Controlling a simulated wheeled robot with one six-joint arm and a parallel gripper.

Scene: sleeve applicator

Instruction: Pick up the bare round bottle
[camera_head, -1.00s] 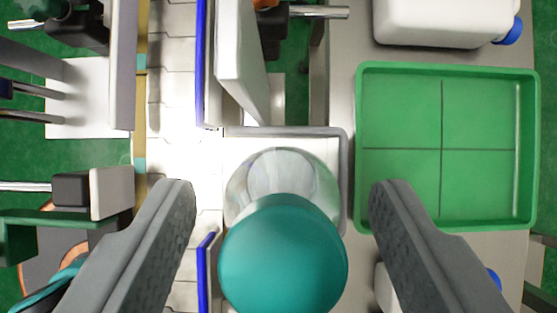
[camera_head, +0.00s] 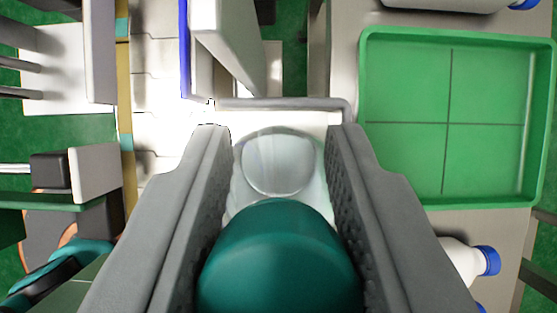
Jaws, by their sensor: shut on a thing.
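The bare round bottle has a clear body (camera_head: 280,163) and a large teal cap (camera_head: 280,260). It is in the lower middle of the view, seen from above, with the cap towards me. My gripper (camera_head: 280,140) is shut on the bottle, one dark ridged finger pad against each side. The fingers hide the bottle's left and right edges. Behind the bottle is a white square spot with a grey rim (camera_head: 290,104); whether the bottle touches it I cannot tell.
A green tray (camera_head: 364,120) with a cross-divided floor, empty, is at the right. A white bottle with a blue cap (camera_head: 487,261) lies below it. Upright white plates (camera_head: 228,45) with a blue edge stand above the bottle. A white conveyor (camera_head: 155,90) runs at the left.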

